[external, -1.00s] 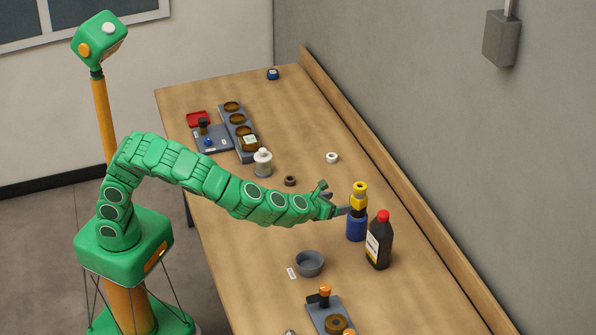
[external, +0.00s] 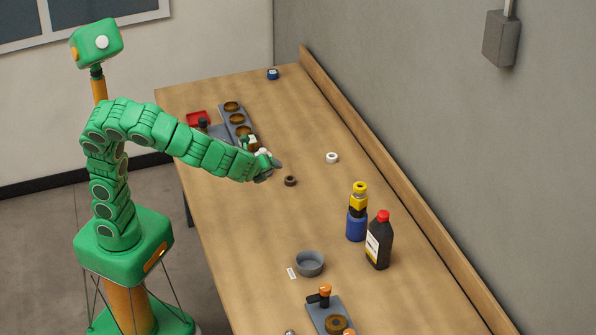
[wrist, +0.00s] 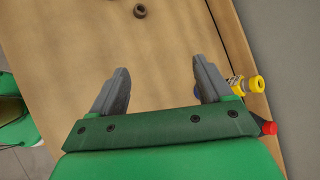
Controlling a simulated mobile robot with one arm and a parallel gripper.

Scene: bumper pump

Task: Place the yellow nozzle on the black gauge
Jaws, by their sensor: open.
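The yellow nozzle (external: 359,192) stands upright at the top of a stack on the table. The black gauge (external: 357,211) shows as a dark band directly beneath it, above a blue base (external: 356,227). In the wrist view the yellow nozzle (wrist: 256,83) shows beyond the right finger, with the lower stack mostly hidden by that finger. My gripper (external: 272,172) is apart from the stack, to its upper left, near the brown ring. In the wrist view my gripper (wrist: 160,68) is open with nothing between its fingers.
A dark bottle (external: 378,245) with a red cap stands beside the stack. A brown ring (external: 290,181), a white ring (external: 332,157) and a grey bowl (external: 309,264) are on the table. A grey rack (external: 245,130) lies behind my gripper. The table's middle is clear.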

